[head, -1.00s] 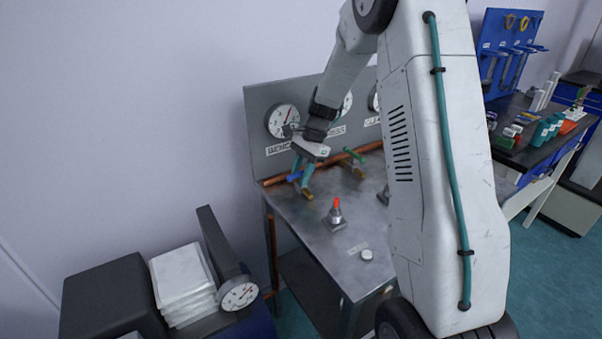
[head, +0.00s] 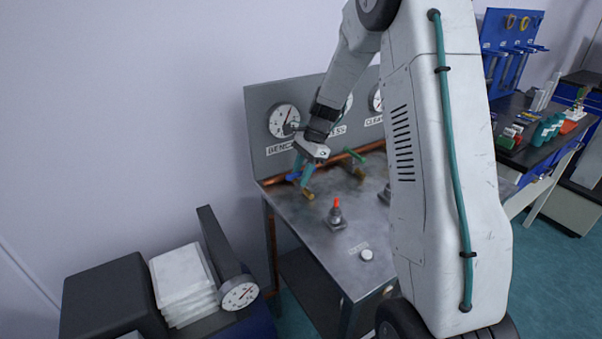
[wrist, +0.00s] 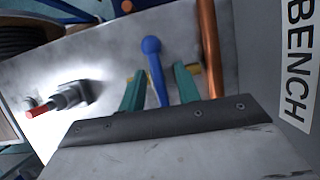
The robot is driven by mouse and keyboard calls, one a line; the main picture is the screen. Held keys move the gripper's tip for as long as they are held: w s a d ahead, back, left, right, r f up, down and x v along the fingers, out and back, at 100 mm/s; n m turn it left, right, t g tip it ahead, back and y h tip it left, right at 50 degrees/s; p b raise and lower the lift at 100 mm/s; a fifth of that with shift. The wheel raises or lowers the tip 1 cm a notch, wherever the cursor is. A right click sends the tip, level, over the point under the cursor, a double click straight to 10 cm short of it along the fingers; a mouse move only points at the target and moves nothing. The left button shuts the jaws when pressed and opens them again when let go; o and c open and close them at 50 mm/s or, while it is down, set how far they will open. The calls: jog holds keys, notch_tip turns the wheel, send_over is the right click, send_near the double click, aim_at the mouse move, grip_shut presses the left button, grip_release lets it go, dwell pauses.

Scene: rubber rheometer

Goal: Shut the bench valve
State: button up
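The bench valve has a blue lever handle (head: 292,177) on a brass body (head: 308,195), at the back left of the metal bench, below the leftmost gauge. In the wrist view the blue handle (wrist: 154,66) runs between the two teal fingers of my gripper (wrist: 159,82). The fingers stand apart, with a gap visible on each side of the handle. In the head view my gripper (head: 304,172) points down at the valve, and its fingers partly hide the handle. The near end of the handle is hidden by the gripper body in the wrist view.
A green-handled valve (head: 354,157) stands to the right. A fitting with a red tip (head: 336,213) stands in front on the bench. A copper pipe (wrist: 209,45) runs along the back, by the panel with gauges (head: 284,120). The bench's front left is clear.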

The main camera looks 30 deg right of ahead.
jog(key=shift+r, duration=0.1)
jog(key=v, duration=0.7)
jog(key=shift+d+r, duration=0.2)
jog(key=shift+r, duration=0.05)
